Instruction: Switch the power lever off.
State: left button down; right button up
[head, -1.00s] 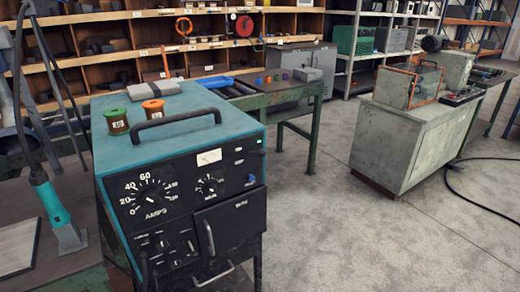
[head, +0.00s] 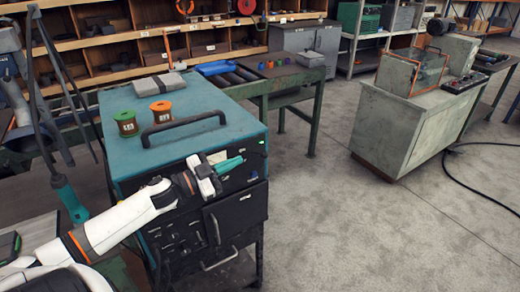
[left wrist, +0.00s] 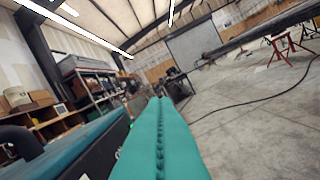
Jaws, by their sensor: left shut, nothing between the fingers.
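The teal power unit (head: 190,100) with a black front panel stands left of centre in the head view. My left gripper (head: 240,161), with teal fingers, is shut and empty in front of the panel's upper part, pointing right. It hides the dials and meter area. I cannot make out the power lever itself. A small green light shows in the left wrist view, left of the shut left fingers (left wrist: 160,100); part of white lettering on the dark panel shows below it. The unit's teal top (left wrist: 75,145) is at left there. My right gripper is not in view.
Two spools, green (head: 126,122) and orange (head: 161,111), and a black carry handle (head: 183,128) are on the unit's top. A green-framed bench (head: 285,82) stands behind it. A grey cabinet (head: 410,125) stands at right. The floor between is clear.

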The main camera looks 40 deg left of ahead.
pick_arm(q)
jog(key=shift+s+d+r+m+g+h, duration=0.1)
jog(key=shift+d+r+m+g+h, duration=0.2)
jog(key=shift+r+m+h, duration=0.25)
jog(key=shift+r, duration=0.1)
jog(key=r+p, duration=0.2)
jog(key=p, duration=0.2)
send_over(260, 154)
jog(key=s+d, duration=0.2)
jog(key=d, duration=0.2)
jog(key=shift+n, duration=0.25)
jog(key=f, duration=0.1)
jog(key=a+f, duration=0.1)
jog(key=f, duration=0.1)
jog(key=a+f, duration=0.1)
jog(key=shift+s+f, duration=0.15)
jog(key=shift+s, duration=0.25)
jog(key=shift+f, duration=0.1)
